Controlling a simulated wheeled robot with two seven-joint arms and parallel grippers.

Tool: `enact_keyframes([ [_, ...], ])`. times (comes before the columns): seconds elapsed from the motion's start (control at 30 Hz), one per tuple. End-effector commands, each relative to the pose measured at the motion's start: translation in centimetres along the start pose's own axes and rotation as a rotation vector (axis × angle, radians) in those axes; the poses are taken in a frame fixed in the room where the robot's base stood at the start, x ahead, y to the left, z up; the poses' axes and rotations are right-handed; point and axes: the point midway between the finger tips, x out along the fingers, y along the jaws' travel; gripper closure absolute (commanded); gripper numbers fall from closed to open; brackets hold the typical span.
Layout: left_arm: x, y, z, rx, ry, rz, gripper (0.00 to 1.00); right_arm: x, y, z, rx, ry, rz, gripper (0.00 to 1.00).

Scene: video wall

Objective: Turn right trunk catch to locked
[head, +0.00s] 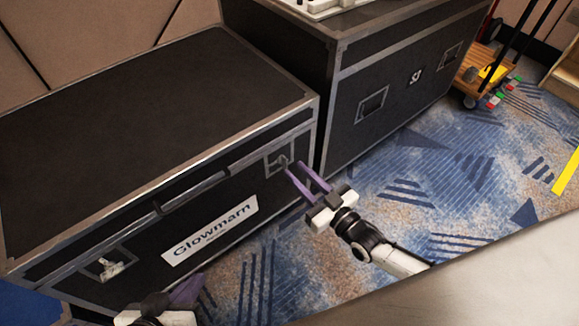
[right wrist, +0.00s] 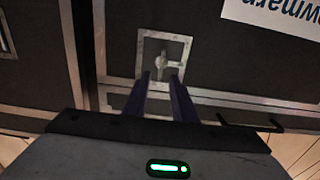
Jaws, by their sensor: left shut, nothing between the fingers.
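The black trunk (head: 150,105) with the Glowmarn label stands at the left. Its right catch (head: 279,161) sits in a square metal recess near the right end of the front; it also shows in the right wrist view (right wrist: 162,64), its small turning piece looking roughly upright there. My right gripper (head: 295,168) is open, its two purple fingers pointing at the catch. In the right wrist view its fingertips (right wrist: 159,78) are apart, at the near edge of the recess, with nothing between them; contact cannot be told. My left gripper (head: 188,288) is shut and empty, low in front of the trunk.
The trunk's left catch (head: 111,267) is a light metal piece in another recess. A second black case (head: 375,95) stands close on the right, with a narrow gap between. A wooden cart (head: 476,75) is at the back right. Blue patterned carpet (head: 450,180) is clear.

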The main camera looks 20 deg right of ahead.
Motion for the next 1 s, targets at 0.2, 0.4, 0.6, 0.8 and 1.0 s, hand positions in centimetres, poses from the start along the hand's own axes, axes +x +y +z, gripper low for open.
enact_keyframes([
  [0.2, 0.8, 0.4, 0.3, 0.018, -0.029, 0.021, 1.0, 3.3, -0.1, 0.1, -0.001, 0.002, -0.001, 0.76],
  [0.4, 0.8, 0.5, 0.3, 0.024, -0.04, 0.027, 1.0, 4.2, -0.1, 0.1, 0.0, -0.001, -0.001, 0.76],
  [0.6, 0.8, 0.5, 0.3, 0.024, -0.041, 0.027, 1.0, 4.2, -0.1, 0.0, 0.0, -0.001, -0.001, 0.76],
  [0.8, 0.8, 0.5, 0.3, 0.025, -0.041, 0.027, 1.0, 4.2, -0.1, 0.0, 0.0, -0.001, -0.001, 1.0],
  [1.0, 0.9, 0.5, 0.3, 0.025, -0.041, 0.028, 1.0, 4.1, -0.1, 0.0, 0.011, -0.001, -0.001, 1.0],
])
